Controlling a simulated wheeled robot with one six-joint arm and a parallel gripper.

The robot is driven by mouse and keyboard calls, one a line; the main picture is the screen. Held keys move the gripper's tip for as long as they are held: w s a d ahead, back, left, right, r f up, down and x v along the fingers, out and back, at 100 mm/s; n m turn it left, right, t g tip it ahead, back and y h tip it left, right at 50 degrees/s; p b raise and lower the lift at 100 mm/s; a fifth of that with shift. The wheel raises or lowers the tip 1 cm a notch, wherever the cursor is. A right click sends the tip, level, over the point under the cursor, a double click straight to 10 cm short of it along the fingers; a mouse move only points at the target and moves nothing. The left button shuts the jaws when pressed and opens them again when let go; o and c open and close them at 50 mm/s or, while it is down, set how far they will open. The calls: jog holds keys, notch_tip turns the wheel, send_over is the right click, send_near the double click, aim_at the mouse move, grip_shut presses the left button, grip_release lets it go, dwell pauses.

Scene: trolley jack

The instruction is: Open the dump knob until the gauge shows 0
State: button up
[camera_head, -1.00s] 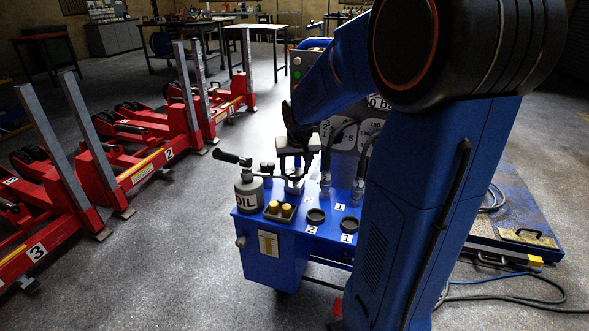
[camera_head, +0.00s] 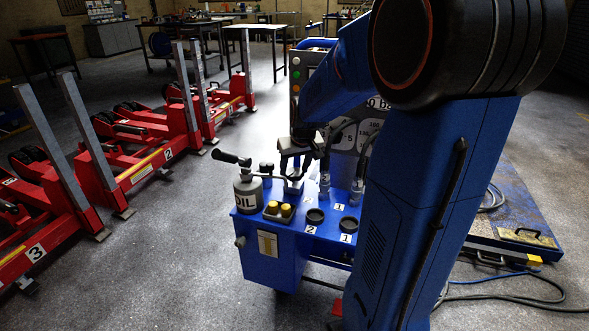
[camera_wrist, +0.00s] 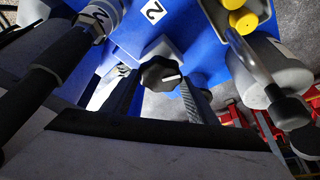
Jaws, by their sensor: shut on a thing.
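The dump knob (camera_wrist: 160,73) is black and lobed with a white pointer mark, in the middle of the wrist view. My gripper (camera_head: 294,167) reaches down to the top of the blue pump unit (camera_head: 270,255). In the wrist view its two fingers stand on either side of the knob and are shut on it. The head view hides the knob behind the gripper. The gauge panel (camera_head: 349,140) stands behind my arm. Only parts of its dials and a cut-off readout (camera_head: 376,103) show, so I cannot tell the full value.
An oil can (camera_head: 248,190), yellow caps (camera_head: 279,209) and round black pads (camera_head: 316,216) sit on the unit near the gripper. Hose fittings (camera_head: 325,185) stand just right of it. Red jacks (camera_head: 150,160) stand at left. Floor between is clear.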

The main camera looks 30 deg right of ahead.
jog(key=o, duration=1.1)
jog(key=v, duration=1.7)
jog(key=shift+s+r, duration=0.1)
jog(key=shift+r, duration=0.05)
jog(key=s+a+f, duration=0.3)
jog(key=s+a, duration=0.2)
jog(key=s, duration=0.2)
jog(key=s+a+f+n, duration=0.1)
jog(key=s+a+f, duration=0.3)
jog(key=s, duration=0.4)
jog(key=s+a+f+n+y, duration=0.1)
jog(key=s+a+f, duration=0.2)
jog(key=s+a, duration=0.3)
jog(key=shift+s+a+f, duration=0.1)
jog(key=shift+s+f, duration=0.1)
jog(key=shift+s, duration=0.55)
